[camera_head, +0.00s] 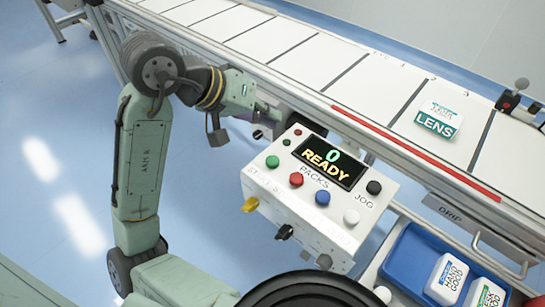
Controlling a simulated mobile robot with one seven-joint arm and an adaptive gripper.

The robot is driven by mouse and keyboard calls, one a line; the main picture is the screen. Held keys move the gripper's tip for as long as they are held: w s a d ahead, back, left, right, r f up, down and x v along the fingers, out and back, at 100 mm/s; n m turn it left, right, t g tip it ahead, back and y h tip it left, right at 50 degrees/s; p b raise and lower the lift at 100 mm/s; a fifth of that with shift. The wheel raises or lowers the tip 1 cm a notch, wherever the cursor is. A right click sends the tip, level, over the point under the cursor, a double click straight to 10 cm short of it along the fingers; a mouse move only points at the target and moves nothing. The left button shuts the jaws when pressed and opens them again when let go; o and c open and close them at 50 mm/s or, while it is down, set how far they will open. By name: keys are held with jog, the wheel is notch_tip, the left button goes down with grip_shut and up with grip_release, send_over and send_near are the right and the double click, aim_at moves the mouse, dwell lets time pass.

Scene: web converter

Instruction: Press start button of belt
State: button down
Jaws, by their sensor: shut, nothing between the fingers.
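The control box (335,238) is white and stands beside the belt in the middle of the view. Its display (329,162) reads "0 READY". Along its front edge are a green button (272,162), a red button (296,179), a blue button (322,198) and a white button (351,217). A black button (374,187) is near the word JOG. The lettering by the green button is too small to read. My gripper (272,118) is shut and empty, past the box's upper-left corner and apart from the green button. Its fingertips are small and partly hard to make out.
The belt (350,84) runs diagonally behind the box, with a white LENS pack (440,120) on it and a red strip (415,150) along its near edge. A blue tray (405,261) with white packs is at lower right.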

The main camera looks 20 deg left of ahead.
aim_at(270, 158)
notch_tip(270, 158, down, 9)
jog(key=b, duration=0.7)
jog(key=shift+r+b, duration=0.1)
jog(key=shift+b, duration=0.25)
dwell(1.1)
jog(key=shift+f, duration=0.4)
